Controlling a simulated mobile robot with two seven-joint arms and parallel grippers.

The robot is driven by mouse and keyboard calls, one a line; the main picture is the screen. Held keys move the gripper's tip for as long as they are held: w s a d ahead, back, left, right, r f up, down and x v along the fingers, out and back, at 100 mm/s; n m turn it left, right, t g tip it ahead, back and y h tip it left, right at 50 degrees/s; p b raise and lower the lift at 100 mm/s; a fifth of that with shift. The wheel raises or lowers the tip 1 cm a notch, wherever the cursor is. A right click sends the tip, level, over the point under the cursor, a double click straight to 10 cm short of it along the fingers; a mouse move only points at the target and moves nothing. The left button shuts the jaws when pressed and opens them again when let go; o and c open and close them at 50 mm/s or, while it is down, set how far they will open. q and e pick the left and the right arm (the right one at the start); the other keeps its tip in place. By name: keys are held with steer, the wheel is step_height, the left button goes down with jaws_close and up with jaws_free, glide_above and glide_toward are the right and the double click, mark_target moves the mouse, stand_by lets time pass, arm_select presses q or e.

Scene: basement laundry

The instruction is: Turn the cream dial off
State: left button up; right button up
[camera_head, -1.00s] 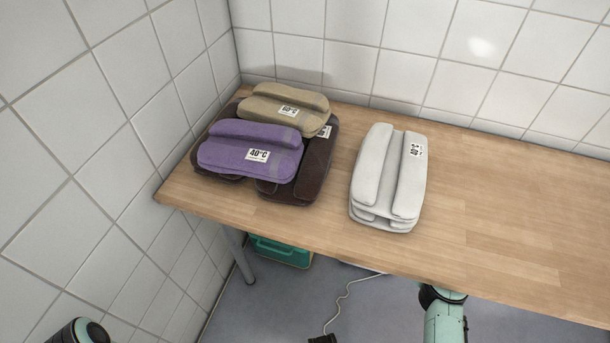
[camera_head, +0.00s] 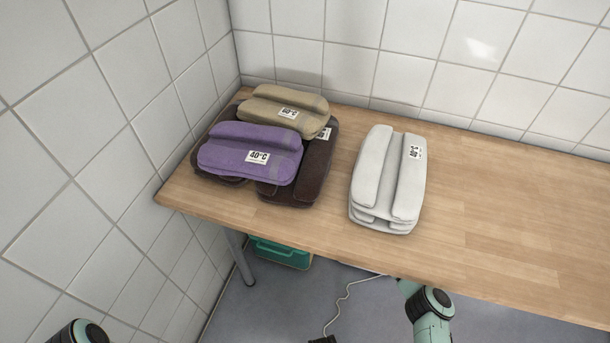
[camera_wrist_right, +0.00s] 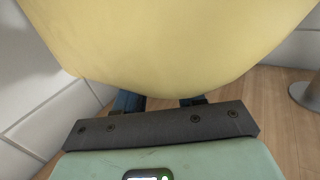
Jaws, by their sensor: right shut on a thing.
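In the right wrist view a large, smooth pale yellow thing (camera_wrist_right: 165,45) fills the upper middle, right in front of my right gripper (camera_wrist_right: 160,99). The gripper's blue fingers run in under it and their tips are hidden. The gripper is shut on this thing. Its shape beyond the rounded lower edge is cut off, so I cannot tell whether it is the cream dial. No dial can be made out in the head view. There only part of my right arm shows at the bottom, and a dark arm part at lower left; my left gripper is out of view.
A wooden table (camera_head: 480,240) bears a purple folded cloth (camera_head: 225,155), a tan one (camera_head: 270,110) and a dark brown one (camera_head: 318,165), stacked at left, and a white folded pile (camera_head: 370,185). A teal box (camera_head: 280,253) and a pale cord (camera_head: 345,295) are below. Tiled walls enclose the corner.

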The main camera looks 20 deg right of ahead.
steer(key=shift+w+d+n+g+y, duration=0.15)
steer(key=shift+n+g+y, duration=0.45)
steer(key=shift+y, duration=0.4)
steer(key=shift+d+n+y, duration=0.1)
steer(key=shift+n+y, duration=0.3)
steer(key=shift+w+d+n+g+y, duration=0.1)
steer(key=shift+n+g+y, duration=0.8)
steer(key=shift+g+y, duration=0.2)
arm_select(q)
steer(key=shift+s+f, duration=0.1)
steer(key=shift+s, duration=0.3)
arm_select(e)
steer(key=shift+n+g+y, duration=0.5)
steer(key=shift+g, duration=0.1)
steer(key=o, duration=1)
steer(key=shift+w, duration=0.1)
steer(key=shift+o, duration=0.2)
steer(key=shift+d, duration=0.1)
